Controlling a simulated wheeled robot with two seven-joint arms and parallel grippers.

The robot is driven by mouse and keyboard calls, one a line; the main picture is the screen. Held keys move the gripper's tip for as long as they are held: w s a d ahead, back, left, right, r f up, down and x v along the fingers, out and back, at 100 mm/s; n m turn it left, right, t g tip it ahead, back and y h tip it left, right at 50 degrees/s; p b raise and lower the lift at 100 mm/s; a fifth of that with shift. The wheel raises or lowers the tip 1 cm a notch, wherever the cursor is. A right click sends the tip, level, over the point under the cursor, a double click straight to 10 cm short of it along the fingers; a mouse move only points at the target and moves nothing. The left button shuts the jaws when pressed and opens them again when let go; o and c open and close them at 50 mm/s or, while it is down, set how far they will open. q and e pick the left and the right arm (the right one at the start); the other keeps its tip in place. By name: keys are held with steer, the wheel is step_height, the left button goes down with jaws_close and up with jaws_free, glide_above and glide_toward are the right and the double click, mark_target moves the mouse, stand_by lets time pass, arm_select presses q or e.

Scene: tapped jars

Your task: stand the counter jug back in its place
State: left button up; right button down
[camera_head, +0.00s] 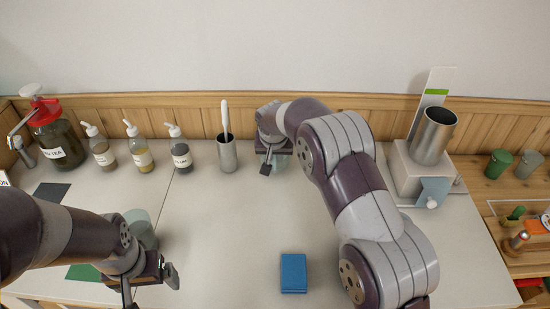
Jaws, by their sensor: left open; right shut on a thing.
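My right gripper (268,150) is at the back middle of the counter, shut on a clear glass vessel (279,163). The gripper and arm hide most of this vessel, so I cannot tell if it is the counter jug or if it touches the counter. A second clear, greenish vessel (141,224) stands at the left, partly hidden behind my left arm. My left gripper (150,283) is open and empty near the front left, in front of that vessel.
A tapped tea jar (58,147), several pump bottles (139,157) and a steel holder (228,156) line the back. A dark mat (52,192) and green mat (84,272) lie left. A blue block (293,273) lies in front.

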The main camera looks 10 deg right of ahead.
mark_target(275, 162)
step_height(275, 162, down, 2)
steer(key=shift+s+f, duration=0.1)
steer(key=shift+f, duration=0.25)
steer(key=c, duration=1.4)
jaws_free()
steer(key=shift+f, duration=0.15)
steer(key=shift+c, duration=0.2)
steer(key=o, duration=0.4)
steer(key=shift+r, duration=0.35)
steer(key=b+v, duration=0.1)
steer(key=v, duration=1)
steer(key=shift+s+r+b, duration=0.2)
steer(key=shift+r+b, duration=0.1)
steer(key=shift+b, duration=0.1)
steer(key=shift+a+f, duration=0.1)
